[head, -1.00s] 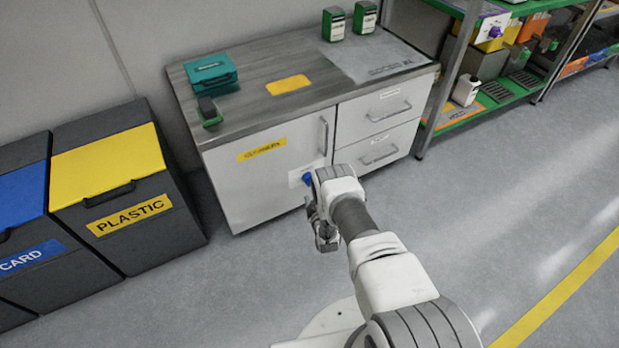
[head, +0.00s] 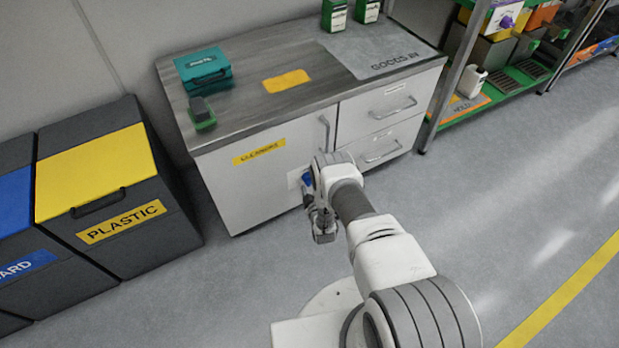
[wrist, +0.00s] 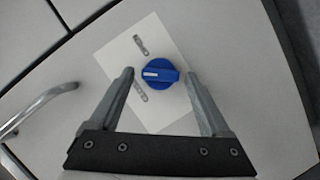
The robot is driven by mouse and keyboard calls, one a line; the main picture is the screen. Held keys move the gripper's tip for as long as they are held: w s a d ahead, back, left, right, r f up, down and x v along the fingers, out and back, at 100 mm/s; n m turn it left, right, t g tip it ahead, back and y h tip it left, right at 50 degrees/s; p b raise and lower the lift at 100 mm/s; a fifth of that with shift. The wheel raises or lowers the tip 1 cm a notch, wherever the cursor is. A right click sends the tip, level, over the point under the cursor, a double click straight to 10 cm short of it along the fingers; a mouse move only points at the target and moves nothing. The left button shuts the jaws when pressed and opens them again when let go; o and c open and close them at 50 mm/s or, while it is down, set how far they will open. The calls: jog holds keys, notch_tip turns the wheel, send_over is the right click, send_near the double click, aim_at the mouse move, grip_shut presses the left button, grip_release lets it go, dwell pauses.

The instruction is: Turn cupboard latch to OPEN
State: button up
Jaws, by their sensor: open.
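The cupboard latch is a round blue knob (wrist: 160,75) with a raised grip bar and a white mark, on a pale label plate (wrist: 148,50) on the cupboard door (wrist: 225,40). The plate carries two small dark markings, too blurred to read. In the wrist view my gripper (wrist: 160,75) is open, with one finger on each side of the knob; I cannot tell whether either touches it. In the head view the blue knob (head: 307,179) is partly hidden behind my gripper (head: 322,226). The door (head: 245,192) appears closed.
A vertical door handle (head: 325,134) is near the latch, also seen in the wrist view (wrist: 35,108). Drawers with handles (head: 393,108) are to the right. Dark bins (head: 130,245) stand left of the cupboard. The floor in front is clear.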

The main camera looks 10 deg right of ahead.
jog(key=shift+w+f, duration=0.15)
jog(key=shift+w, duration=0.2)
grip_shut()
dwell(0.4)
